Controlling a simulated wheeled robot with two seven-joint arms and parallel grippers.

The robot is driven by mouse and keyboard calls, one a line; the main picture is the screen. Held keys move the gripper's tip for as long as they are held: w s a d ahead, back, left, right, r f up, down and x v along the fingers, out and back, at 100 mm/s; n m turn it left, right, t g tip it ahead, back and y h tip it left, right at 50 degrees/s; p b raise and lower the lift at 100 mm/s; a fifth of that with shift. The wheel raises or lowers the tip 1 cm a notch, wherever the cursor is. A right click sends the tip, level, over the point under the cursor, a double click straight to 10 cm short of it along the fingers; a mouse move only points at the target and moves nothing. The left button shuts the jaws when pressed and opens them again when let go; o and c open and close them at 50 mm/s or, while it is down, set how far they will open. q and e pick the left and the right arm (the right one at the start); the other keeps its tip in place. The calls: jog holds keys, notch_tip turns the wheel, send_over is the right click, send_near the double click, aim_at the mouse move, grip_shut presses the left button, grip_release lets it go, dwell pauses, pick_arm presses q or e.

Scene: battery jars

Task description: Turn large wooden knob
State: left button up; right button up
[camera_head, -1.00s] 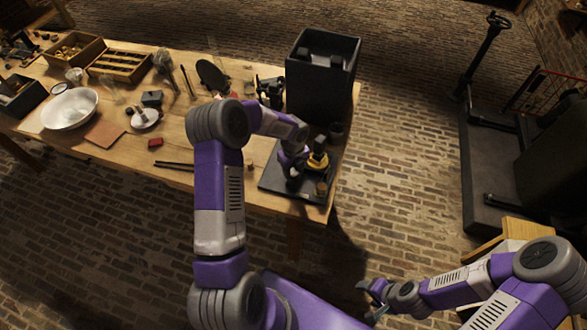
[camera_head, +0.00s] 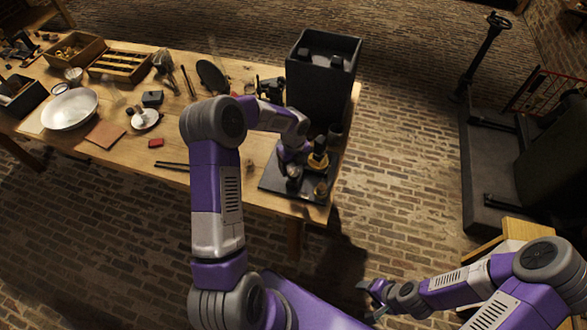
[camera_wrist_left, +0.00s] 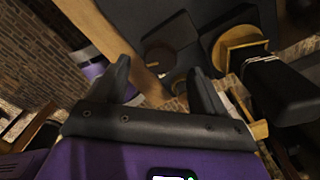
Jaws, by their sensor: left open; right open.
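A black base plate (camera_head: 275,183) lies at the table's right front corner, with several small fittings on it. A round brown wooden knob (camera_head: 321,189) sits near its front right corner; a brown disc that looks like it shows in the left wrist view (camera_wrist_left: 168,57). A larger black and yellow round piece (camera_head: 318,160) stands just behind it, also in the left wrist view (camera_wrist_left: 238,42). My left gripper (camera_head: 294,178) is low over the plate, left of the knob. Its fingers (camera_wrist_left: 160,88) are apart with nothing clearly between them. My right gripper (camera_head: 372,299) is open and empty, away from the table.
A tall black box (camera_head: 318,85) stands behind the plate. The wooden table (camera_head: 205,140) holds a white bowl (camera_head: 70,109), wooden trays (camera_head: 120,64) and small tools to the left. Two dark rods (camera_head: 172,165) lie near the front edge.

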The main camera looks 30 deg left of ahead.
aim_at(294, 173)
pick_arm(q)
notch_tip(294, 173, up, 5)
jog(key=shift+f, duration=0.2)
jog(key=shift+d+f, duration=0.1)
dwell(0.4)
jog(key=s+d+f+n+h, duration=0.2)
jog(key=s+d+f+n, duration=0.35)
jog(key=d+n, duration=0.2)
jog(key=s+d+f+n+h, duration=0.2)
jog(key=s+d+f+n, duration=0.4)
jog(key=d, duration=0.3)
jog(key=s+d+f+n, duration=0.2)
jog(key=s+n, duration=0.3)
jog(key=n, duration=0.1)
jog(key=s+d+f+n, duration=0.2)
jog(key=s+n, duration=0.3)
jog(key=n, duration=0.1)
jog(key=shift+n+t, duration=0.3)
jog(key=shift+n, duration=0.25)
jog(key=f+b, duration=0.4)
jog(key=f, duration=0.1)
jog(key=shift+s+a+f+b, duration=0.15)
jog(key=shift+s+a+b, duration=0.1)
jog(key=shift+b, duration=0.15)
